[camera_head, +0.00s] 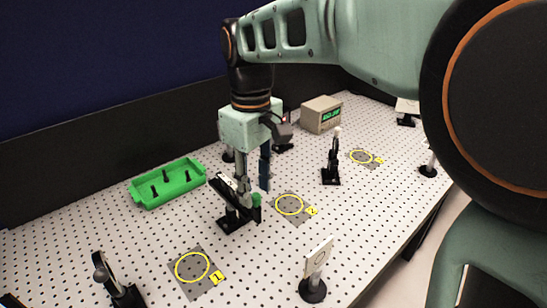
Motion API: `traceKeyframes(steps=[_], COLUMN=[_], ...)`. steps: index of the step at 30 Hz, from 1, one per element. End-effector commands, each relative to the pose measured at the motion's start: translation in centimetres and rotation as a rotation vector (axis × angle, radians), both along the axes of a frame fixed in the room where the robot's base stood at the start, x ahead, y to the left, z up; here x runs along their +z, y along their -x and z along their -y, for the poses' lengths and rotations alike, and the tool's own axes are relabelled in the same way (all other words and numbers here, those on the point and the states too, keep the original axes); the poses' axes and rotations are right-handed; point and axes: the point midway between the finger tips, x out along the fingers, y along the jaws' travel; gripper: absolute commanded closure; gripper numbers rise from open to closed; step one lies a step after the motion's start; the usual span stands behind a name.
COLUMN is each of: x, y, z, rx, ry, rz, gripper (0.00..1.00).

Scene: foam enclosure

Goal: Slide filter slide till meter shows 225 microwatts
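The filter slide (222,189) is a dark rail on a black post and base, standing on the perforated board in the middle of the head view. A green knob (256,200) is at its right end. My gripper (254,187) points down over this right end. Its two fingers are apart, one pale and one dark, with the knob just below and between their tips. Whether either finger touches the slide or knob cannot be told. The meter (321,114) is a beige box farther back with a green lit display; its digits are too small to read.
A green tray (167,184) with dark posts inside is at left. Yellow-ringed plates (289,205) mark the board. A black post mount (331,163) stands right of my gripper, and a white plate on a stand (316,270) is in front. A dark wall runs behind.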

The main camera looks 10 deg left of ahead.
Motion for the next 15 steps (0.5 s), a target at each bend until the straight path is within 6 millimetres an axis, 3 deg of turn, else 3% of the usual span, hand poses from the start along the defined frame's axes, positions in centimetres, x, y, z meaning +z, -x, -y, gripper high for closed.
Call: traceKeyframes(steps=[4, 13, 15], x=[-1.14, -1.34, -1.33], y=[0.03, 0.00, 0.00], z=[-0.01, -0.02, -0.02], rx=[0.000, 0.000, 0.000], ry=[0.000, 0.000, 0.000], rz=[0.000, 0.001, 0.001], gripper=[0.67, 0.67, 0.74])
